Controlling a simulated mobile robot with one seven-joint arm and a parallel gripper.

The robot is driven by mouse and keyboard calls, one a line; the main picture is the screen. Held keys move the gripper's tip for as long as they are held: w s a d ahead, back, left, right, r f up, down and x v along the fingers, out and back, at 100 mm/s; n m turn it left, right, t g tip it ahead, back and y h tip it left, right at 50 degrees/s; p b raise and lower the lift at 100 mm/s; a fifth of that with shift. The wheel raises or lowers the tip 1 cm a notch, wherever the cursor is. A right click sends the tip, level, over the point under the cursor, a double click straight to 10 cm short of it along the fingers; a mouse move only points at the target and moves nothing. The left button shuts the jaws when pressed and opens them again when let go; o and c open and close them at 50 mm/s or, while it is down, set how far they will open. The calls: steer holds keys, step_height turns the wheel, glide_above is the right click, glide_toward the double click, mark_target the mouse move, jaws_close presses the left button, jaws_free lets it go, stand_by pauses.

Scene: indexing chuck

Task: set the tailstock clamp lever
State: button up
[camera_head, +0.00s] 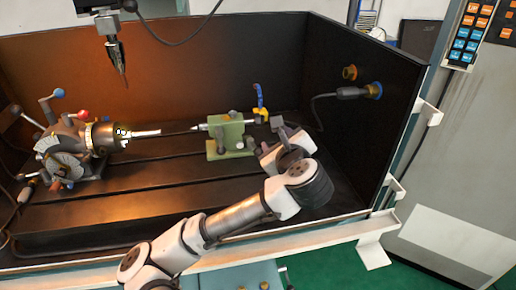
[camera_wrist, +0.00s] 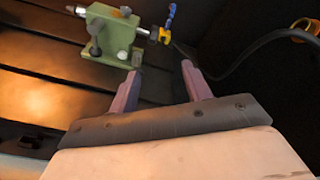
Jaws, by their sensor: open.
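The green tailstock (camera_head: 230,136) stands on the machine bed, with its pointed centre aimed left at the chuck. At its right end is a yellow hub (camera_head: 261,112) with a blue handle (camera_head: 258,92) standing up. In the wrist view the tailstock (camera_wrist: 113,38) is ahead and left, with the yellow hub (camera_wrist: 157,35) and blue handle (camera_wrist: 171,16) beyond the fingers. A small black knob (camera_wrist: 125,11) shows on top of its body; I cannot tell which part is the clamp lever. My gripper (camera_wrist: 161,68) is open and empty, apart from the tailstock, on its near right side.
The indexing chuck (camera_head: 103,137), with several coloured knobs, stands at the left of the bed. A pointed probe (camera_head: 118,63) hangs above. A black cable (camera_head: 325,100) runs to a connector on the dark right wall. The slotted bed (camera_head: 150,190) in front is clear.

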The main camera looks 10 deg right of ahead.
mark_target(259, 151)
step_height(259, 151, down, 6)
steer(key=s+m+g+y, duration=0.1)
steer(key=s+m+y, duration=0.1)
steer(key=p+x, duration=0.1)
steer(key=x, duration=0.3)
steer(key=p+x, duration=0.1)
steer(key=x, duration=0.4)
steer(key=a+p+x, duration=0.1)
steer(key=x, duration=0.4)
jaws_close()
